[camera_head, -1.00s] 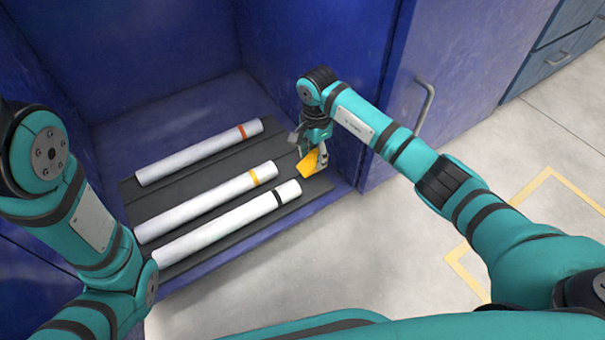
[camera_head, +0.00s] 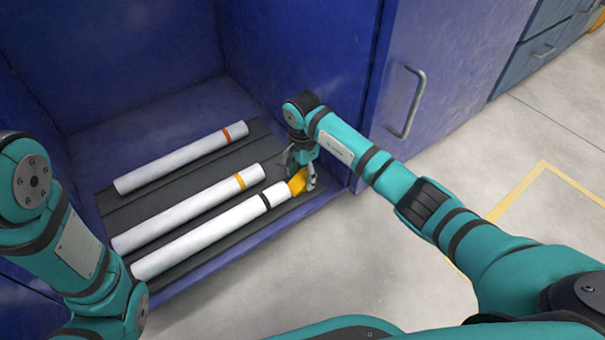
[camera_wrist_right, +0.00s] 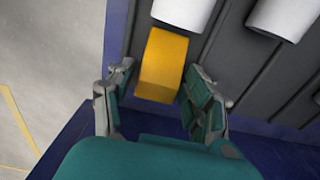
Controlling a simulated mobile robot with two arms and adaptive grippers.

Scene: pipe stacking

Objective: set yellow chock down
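The yellow chock (camera_head: 297,182) is low over the dark ribbed mat (camera_head: 125,203), at the right end of the black-banded white pipe (camera_head: 215,231). In the right wrist view the chock (camera_wrist_right: 162,66) lies between the fingers of my right gripper (camera_wrist_right: 160,80). A narrow gap shows at its left side; the right fingertip is very close to it. The fingers look open around the chock. The chock's far end meets or nearly meets the pipe end (camera_wrist_right: 183,12); I cannot tell if they touch. My left arm shows at left, but its gripper is out of view.
An orange-banded pipe (camera_head: 180,160) and a yellow-banded pipe (camera_head: 190,208) lie on the mat, roughly parallel. Blue cabinet walls (camera_head: 300,50) enclose the back and right. A door with a metal handle (camera_head: 413,103) stands right of my arm. The grey floor (camera_head: 330,270) in front is clear.

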